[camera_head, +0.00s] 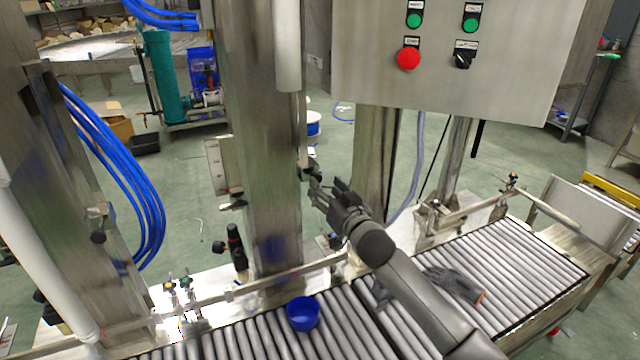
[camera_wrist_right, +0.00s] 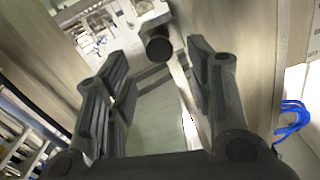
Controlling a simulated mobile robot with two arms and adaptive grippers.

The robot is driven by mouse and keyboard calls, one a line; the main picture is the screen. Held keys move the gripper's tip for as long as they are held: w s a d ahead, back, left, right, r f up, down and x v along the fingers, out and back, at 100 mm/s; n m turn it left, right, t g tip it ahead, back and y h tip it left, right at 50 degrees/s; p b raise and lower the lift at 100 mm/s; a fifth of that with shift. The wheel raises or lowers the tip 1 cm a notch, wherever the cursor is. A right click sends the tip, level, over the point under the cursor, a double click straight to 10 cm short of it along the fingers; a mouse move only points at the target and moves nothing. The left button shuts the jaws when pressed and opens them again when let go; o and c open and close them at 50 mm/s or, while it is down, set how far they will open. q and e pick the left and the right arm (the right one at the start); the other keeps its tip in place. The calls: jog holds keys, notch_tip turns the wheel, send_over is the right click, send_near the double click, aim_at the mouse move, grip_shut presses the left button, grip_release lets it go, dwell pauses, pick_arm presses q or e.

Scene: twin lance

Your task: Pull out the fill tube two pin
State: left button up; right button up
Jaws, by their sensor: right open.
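A dark round knob (camera_wrist_right: 158,49), which looks like the pin, ends a metal rod in the right wrist view. It lies between and beyond my right gripper's fingertips (camera_wrist_right: 156,64), with no visible contact. In the head view my right gripper (camera_head: 323,188) is open and empty beside the middle steel column (camera_head: 268,170). It is just below a small bracket with a dark knob (camera_head: 311,168). A grey fill tube (camera_head: 287,45) hangs above that bracket. The knob's seat is too small to make out. My left gripper is not in view.
A roller conveyor (camera_head: 520,255) runs below, with a blue cup (camera_head: 303,313) and a dark glove (camera_head: 455,284) on it. A control box (camera_head: 450,60) hangs at upper right. Blue hoses (camera_head: 140,190) run along the left column.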

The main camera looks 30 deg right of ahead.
aim_at(318, 179)
jog(key=w, duration=0.3)
jog(key=shift+w, duration=0.15)
jog(key=shift+w+d, duration=0.1)
jog(key=shift+w, duration=0.35)
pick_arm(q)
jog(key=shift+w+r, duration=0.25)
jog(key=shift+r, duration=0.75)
pick_arm(e)
jog(key=shift+c, duration=0.3)
grip_shut()
